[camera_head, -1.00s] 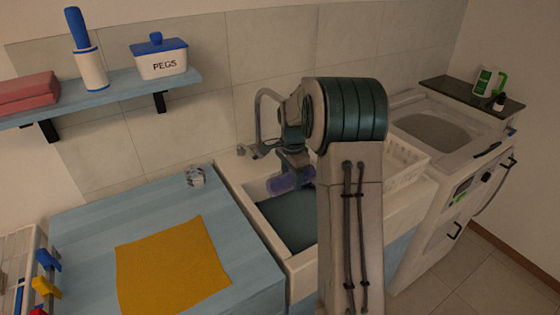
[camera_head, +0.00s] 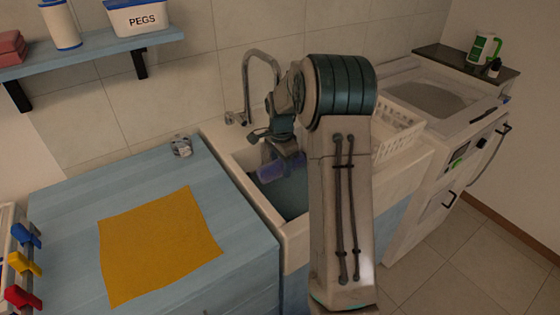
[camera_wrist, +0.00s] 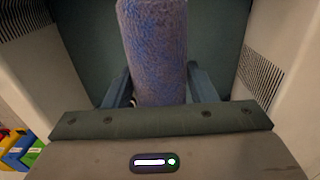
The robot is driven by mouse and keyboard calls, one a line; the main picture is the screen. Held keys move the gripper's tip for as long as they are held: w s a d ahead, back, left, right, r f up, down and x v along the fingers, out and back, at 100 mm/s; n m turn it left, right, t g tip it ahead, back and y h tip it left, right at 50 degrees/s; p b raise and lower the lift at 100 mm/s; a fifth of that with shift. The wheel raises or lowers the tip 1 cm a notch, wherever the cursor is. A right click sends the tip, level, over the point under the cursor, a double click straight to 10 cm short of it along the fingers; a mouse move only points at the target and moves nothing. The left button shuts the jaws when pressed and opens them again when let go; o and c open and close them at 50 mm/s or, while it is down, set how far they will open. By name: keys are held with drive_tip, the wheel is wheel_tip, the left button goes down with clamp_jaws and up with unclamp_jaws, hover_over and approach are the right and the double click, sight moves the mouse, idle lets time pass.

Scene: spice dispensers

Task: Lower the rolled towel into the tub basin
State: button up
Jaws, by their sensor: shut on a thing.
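The rolled towel is purple-blue and fuzzy; in the wrist view the towel (camera_wrist: 153,50) stands between the two fingers of my gripper (camera_wrist: 160,88). In the head view the towel (camera_head: 272,171) shows over the tub basin, partly hidden by my gripper (camera_head: 284,158). My gripper is shut on the towel. The tub basin (camera_head: 262,209) is a cream-white sink with a dark teal inside. My arm hides its right part. I cannot tell whether the towel touches the basin floor.
A curved tap (camera_head: 247,90) rises behind the basin. A white basket (camera_head: 396,131) stands right of my arm. A blue counter (camera_head: 60,225) with a yellow cloth (camera_head: 160,245) lies left. A washing machine (camera_head: 440,130) stands at the right.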

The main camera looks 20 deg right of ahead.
wheel_tip(320, 180, down, 14)
drive_tip(key=b, duration=0.8)
drive_tip(key=shift+r, duration=0.15)
drive_tip(key=o, duration=1.1)
drive_tip(key=shift+r, duration=0.1)
wheel_tip(320, 180, up, 14)
drive_tip(key=shift+f, duration=0.25)
drive_tip(key=shift+r, duration=0.1)
